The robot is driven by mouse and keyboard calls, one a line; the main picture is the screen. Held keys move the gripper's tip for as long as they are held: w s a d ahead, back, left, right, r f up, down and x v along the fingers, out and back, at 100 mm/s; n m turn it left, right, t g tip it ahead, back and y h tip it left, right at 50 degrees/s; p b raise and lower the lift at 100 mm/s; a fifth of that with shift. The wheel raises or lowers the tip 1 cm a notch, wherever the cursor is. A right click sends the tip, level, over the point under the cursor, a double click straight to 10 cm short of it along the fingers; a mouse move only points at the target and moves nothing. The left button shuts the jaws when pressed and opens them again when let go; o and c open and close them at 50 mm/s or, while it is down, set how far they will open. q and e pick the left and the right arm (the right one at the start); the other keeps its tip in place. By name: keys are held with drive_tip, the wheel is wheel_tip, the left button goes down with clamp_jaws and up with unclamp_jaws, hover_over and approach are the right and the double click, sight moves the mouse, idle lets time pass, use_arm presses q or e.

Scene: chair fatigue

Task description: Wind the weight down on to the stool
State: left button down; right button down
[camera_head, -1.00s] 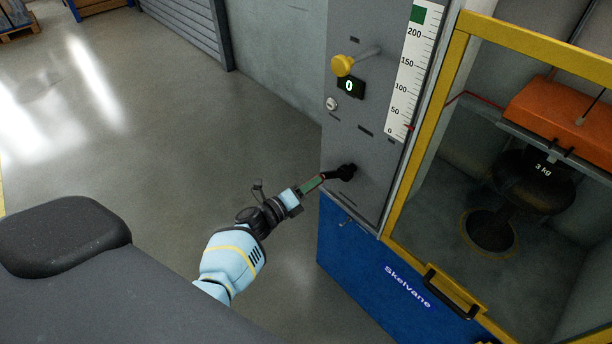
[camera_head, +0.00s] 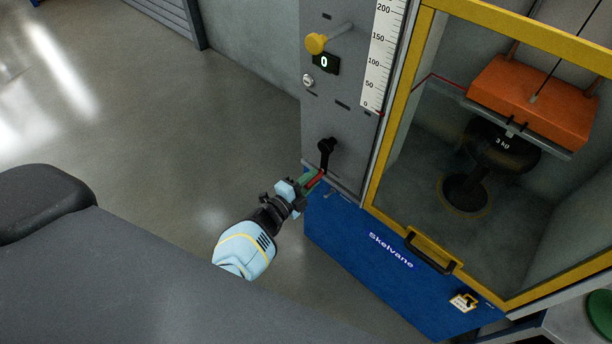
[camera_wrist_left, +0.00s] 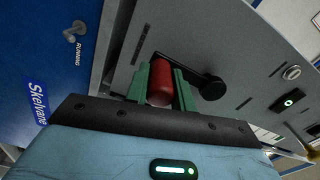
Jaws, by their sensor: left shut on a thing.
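The orange weight (camera_head: 535,98) hangs on a cable inside the yellow-framed cage, at or just above the seat of the black stool (camera_head: 468,190); I cannot tell if they touch. The crank (camera_head: 326,147) is a black arm on the grey panel, pointing down, with a red handle. My left gripper (camera_head: 314,182) is shut on the red crank handle (camera_wrist_left: 160,83), which sits between its green fingers in the left wrist view. My right gripper is not in view.
The grey panel carries a yellow knob (camera_head: 316,43), a display (camera_head: 325,63) reading 0 and a white scale (camera_head: 381,60). The yellow door frame (camera_head: 402,110) looks closed, with a black handle (camera_head: 431,252). Open floor lies to the left.

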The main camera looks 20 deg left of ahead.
use_arm(q)
drive_tip(key=shift+s+d+f+n, duration=0.1)
drive_tip(key=shift+s+d+n, duration=0.05)
drive_tip(key=shift+d+n, duration=0.2)
drive_tip(key=c, duration=1.2)
unclamp_jaws()
drive_tip(key=shift+a, duration=0.1)
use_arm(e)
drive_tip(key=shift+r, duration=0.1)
use_arm(q)
drive_tip(key=shift+s, duration=0.2)
drive_tip(key=p+v, duration=0.1)
drive_tip(key=v, duration=0.2)
drive_tip(key=p+v, duration=0.1)
drive_tip(key=v, duration=0.2)
drive_tip(key=shift+r, duration=0.2)
drive_tip(key=shift+s+a+f, duration=0.1)
drive_tip(key=shift+s+a, duration=0.1)
drive_tip(key=shift+s, duration=0.45)
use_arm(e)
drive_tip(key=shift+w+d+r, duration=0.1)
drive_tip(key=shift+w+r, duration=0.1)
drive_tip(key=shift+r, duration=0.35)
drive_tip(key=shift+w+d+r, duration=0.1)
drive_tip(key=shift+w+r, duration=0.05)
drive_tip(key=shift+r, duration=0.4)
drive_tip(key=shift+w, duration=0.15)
